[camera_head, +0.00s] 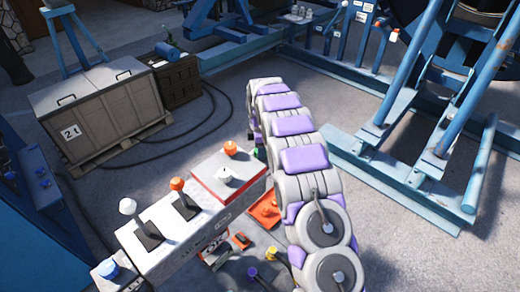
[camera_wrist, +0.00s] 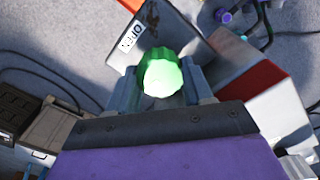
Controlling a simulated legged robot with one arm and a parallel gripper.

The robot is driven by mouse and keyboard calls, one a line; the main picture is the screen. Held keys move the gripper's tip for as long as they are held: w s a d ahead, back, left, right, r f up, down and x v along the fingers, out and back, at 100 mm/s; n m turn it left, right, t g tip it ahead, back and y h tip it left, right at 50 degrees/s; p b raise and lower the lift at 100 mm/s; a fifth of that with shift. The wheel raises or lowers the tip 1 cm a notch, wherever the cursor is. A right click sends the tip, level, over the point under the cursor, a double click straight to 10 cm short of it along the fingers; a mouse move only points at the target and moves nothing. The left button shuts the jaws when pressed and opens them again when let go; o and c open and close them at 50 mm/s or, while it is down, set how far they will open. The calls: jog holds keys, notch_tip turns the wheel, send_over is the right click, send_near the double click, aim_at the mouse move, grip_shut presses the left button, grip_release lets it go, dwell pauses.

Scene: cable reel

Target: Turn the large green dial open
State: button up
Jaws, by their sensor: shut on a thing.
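The large green dial (camera_wrist: 163,75) shows bright green in the middle of the wrist view. My gripper (camera_wrist: 172,82) has a grey finger on each side of the dial and is shut on it. In the head view my grey and purple arm reaches forward and hides the gripper and most of the dial. Only a small bit of green (camera_head: 256,153) shows there, at the left edge of my arm.
A control box (camera_head: 190,225) with levers and an orange knob (camera_head: 230,148) stands close left of my arm. A crate (camera_head: 105,108) marked 21 stands at left. Blue steel frames (camera_head: 400,180) stand at right. Cables (camera_head: 205,120) lie on the floor.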

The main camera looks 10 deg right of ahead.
jog(key=m+b, duration=0.2)
jog(key=m, duration=0.2)
jog(key=shift+w+r, duration=0.1)
jog(key=shift+w, duration=0.05)
jog(key=m+b, duration=0.1)
jog(key=m, duration=0.4)
jog(key=m+b, duration=0.1)
jog(key=m, duration=0.3)
jog(key=shift+m, duration=2.1)
jog(key=o, duration=1)
jog(key=shift+o, duration=0.2)
